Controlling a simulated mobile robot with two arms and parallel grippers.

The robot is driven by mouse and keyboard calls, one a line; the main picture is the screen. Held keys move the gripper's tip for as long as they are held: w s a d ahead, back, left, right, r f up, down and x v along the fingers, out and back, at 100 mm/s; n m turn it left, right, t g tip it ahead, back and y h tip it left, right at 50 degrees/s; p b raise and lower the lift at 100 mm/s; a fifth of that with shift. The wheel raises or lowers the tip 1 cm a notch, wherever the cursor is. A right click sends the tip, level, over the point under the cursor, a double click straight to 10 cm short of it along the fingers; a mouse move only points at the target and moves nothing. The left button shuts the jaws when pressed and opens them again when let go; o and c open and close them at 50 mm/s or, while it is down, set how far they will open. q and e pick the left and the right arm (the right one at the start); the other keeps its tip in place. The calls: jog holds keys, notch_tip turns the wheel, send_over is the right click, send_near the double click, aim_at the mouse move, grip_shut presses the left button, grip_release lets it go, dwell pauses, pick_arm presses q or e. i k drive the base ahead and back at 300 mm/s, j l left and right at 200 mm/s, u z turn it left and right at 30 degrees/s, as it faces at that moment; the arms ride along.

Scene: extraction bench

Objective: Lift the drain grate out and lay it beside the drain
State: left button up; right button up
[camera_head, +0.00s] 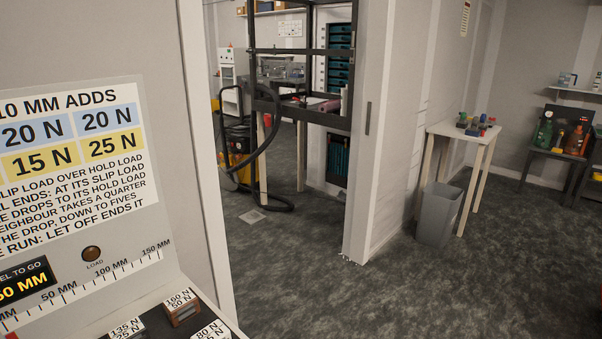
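A small, pale square plate (252,216) lies in the dark carpeted floor beyond the doorway, near a black hose. It may be the drain grate, but it is too small to make out slots or a rim. No drain opening shows apart from it. Neither of my grippers is in view.
A bench with a printed sign (75,150) and labelled blocks (182,307) fills the near left. A door frame (370,130) stands mid-picture. A black hose (270,150) loops by the dark rack. A grey bin (438,213) stands by a small table (465,131). The floor at front right is clear.

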aim_at(252, 216)
jog(key=i+l+z, duration=0.3)
jog(key=i+l, duration=0.25)
jog(key=l, duration=0.15)
jog(key=i+l+z, duration=0.35)
jog(key=i+l, duration=0.25)
jog(key=i+u, duration=0.45)
jog(key=i, duration=0.2)
jog(key=i+l+u, duration=0.2)
jog(key=i+u, duration=0.25)
jog(key=i, duration=0.2)
